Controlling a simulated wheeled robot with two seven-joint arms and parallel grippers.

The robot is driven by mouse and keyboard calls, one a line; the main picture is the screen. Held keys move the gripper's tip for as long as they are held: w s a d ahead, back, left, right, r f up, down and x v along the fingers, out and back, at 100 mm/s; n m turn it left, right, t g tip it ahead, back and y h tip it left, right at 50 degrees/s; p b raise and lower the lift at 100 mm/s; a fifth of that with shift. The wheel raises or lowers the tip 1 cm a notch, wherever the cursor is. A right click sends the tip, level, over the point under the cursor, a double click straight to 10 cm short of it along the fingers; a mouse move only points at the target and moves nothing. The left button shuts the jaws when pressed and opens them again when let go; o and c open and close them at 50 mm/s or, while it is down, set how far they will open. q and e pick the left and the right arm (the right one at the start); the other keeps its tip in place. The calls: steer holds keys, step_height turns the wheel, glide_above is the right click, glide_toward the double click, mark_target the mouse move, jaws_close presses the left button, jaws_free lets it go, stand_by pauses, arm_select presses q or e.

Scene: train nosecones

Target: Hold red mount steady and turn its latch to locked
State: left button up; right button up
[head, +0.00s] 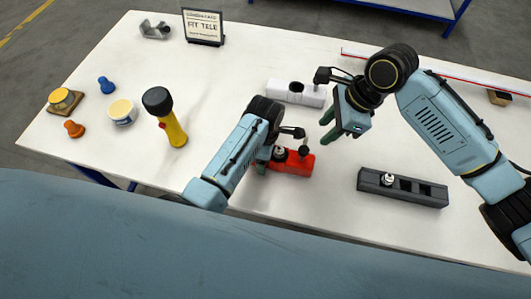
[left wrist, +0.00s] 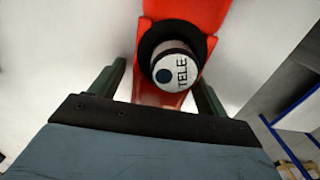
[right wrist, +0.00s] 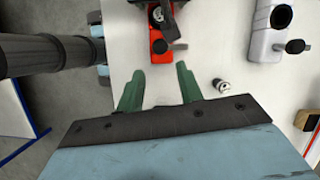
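The red mount (head: 298,166) lies on the white table in front of me. A white cap marked TELE (left wrist: 178,72) with a black ring sits on it. The mount's dark, knobbed latch (head: 303,150) sticks up near its right end; its lock state is unclear. My left gripper (head: 266,160) is low over the mount's left part. In the left wrist view its fingers straddle the red body (left wrist: 160,97), with a thin gap on the left side. My right gripper (head: 342,130) is open and empty above the table, apart from the mount, also seen in the right wrist view (right wrist: 161,78).
A white mount (head: 296,93) stands behind, and a dark grey mount (head: 425,192) to the right. A small white-topped piece (right wrist: 222,87) stands near my right fingers. A yellow flashlight (head: 172,125), a tub (head: 121,112) and a sign (head: 203,27) are at left.

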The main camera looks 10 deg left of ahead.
arm_select(q)
steer(key=c, duration=0.9)
steer(key=shift+c, duration=1)
arm_select(e)
steer(key=shift+o, duration=1.2)
steer(key=n+t+y, duration=0.2)
steer(key=n+t, duration=1.5)
steer(key=n, duration=0.3)
glide_toward(305, 155)
steer(key=x, duration=1.1)
steer(key=shift+w+a, duration=0.1)
steer(key=shift+w, duration=0.15)
